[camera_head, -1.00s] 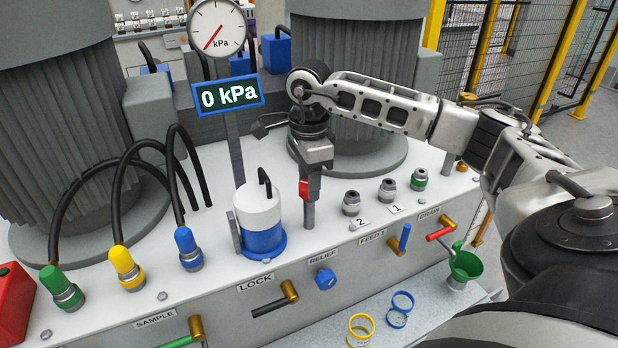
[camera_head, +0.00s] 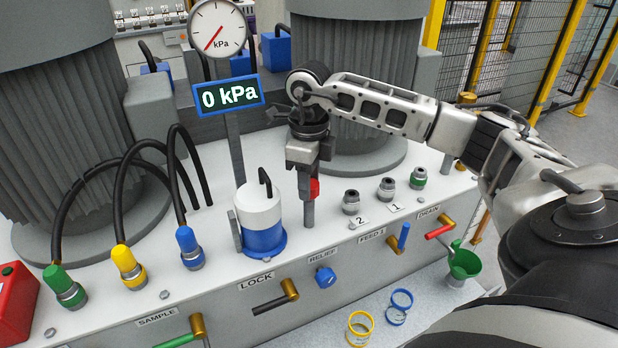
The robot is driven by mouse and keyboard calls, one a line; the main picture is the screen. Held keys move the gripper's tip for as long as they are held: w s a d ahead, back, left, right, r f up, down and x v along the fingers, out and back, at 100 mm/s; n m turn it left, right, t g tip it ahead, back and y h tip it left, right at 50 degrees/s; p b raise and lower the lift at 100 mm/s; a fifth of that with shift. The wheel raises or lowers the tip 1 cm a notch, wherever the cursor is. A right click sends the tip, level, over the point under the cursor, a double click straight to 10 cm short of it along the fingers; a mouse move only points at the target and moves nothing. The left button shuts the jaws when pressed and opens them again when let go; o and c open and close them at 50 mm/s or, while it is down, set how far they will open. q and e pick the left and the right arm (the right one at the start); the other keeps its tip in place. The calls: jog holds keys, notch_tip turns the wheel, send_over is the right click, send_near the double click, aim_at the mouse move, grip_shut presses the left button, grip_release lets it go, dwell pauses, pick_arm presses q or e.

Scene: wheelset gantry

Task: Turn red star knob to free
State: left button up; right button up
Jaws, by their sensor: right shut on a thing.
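The red star knob (camera_head: 314,189) sits near the top of a short grey post on the grey bench, right of the white and blue canister. My right gripper (camera_head: 306,180) points down over the post and is shut on the red knob. Its fingers hide part of the knob, which shows on their right side. My left gripper is not in view.
The canister (camera_head: 262,220) stands close left of the post. Grey fittings (camera_head: 351,202) stand to its right. A gauge (camera_head: 217,27) and a 0 kPa display (camera_head: 228,96) rise behind. Lock handle (camera_head: 277,297) and blue relief knob (camera_head: 325,278) are on the front face.

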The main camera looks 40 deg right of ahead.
dwell(0.5)
jog(key=o, duration=1)
jog(key=shift+r, duration=0.1)
pick_arm(q)
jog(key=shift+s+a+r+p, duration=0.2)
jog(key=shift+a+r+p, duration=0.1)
jog(key=shift+p, duration=0.9)
pick_arm(e)
notch_tip(320, 180, up, 16)
jog(key=shift+f, duration=0.1)
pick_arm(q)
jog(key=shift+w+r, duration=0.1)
